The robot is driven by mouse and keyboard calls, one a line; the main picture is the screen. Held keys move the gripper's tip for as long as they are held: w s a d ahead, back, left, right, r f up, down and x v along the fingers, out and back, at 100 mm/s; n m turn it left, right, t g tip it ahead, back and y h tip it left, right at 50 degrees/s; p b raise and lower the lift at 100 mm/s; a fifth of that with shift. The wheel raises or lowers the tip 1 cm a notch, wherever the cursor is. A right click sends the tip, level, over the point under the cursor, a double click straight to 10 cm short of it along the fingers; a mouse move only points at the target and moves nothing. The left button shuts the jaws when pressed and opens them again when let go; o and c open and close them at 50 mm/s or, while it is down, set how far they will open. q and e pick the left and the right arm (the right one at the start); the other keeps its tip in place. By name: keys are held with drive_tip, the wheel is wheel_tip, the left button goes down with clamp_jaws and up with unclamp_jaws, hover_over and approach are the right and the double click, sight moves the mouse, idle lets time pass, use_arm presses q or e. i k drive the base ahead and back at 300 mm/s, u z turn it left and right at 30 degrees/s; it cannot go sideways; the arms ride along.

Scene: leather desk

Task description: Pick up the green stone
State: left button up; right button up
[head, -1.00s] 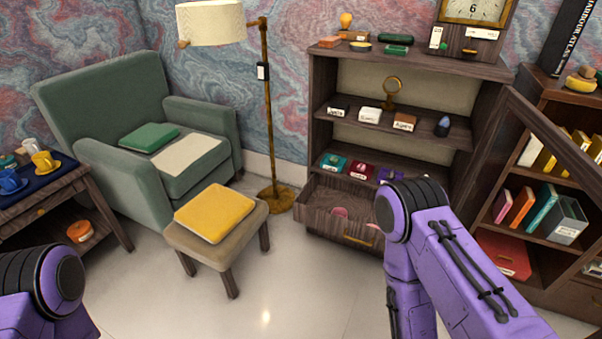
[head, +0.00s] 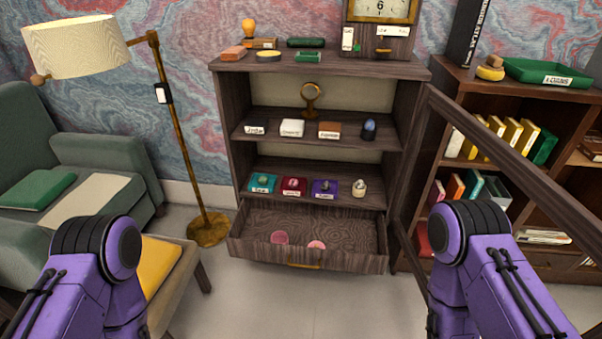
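No stone can be clearly made out as green. On the cabinet's lower shelf, a teal mat (head: 258,188) carries a small object and a label; the object's colour is too small to tell. Beside it are a crimson mat (head: 291,189) and a purple mat (head: 324,192), each with a small item, then a pale stone-like item (head: 359,188). A dark blue egg-shaped stone (head: 369,129) stands at the right of the middle shelf. Both my purple arms show at the bottom, but neither gripper is in view.
A glass-framed door (head: 490,140) stands open at the right. A floor lamp (head: 178,130), armchair (head: 90,150) and stool with a yellow cushion (head: 157,262) are at the left.

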sight(262, 179)
drive_tip(key=z, duration=0.15)
drive_tip(key=i, duration=0.8)
drive_tip(key=u, duration=0.8)
drive_tip(key=i, duration=0.5)
drive_tip(key=u, duration=0.6)
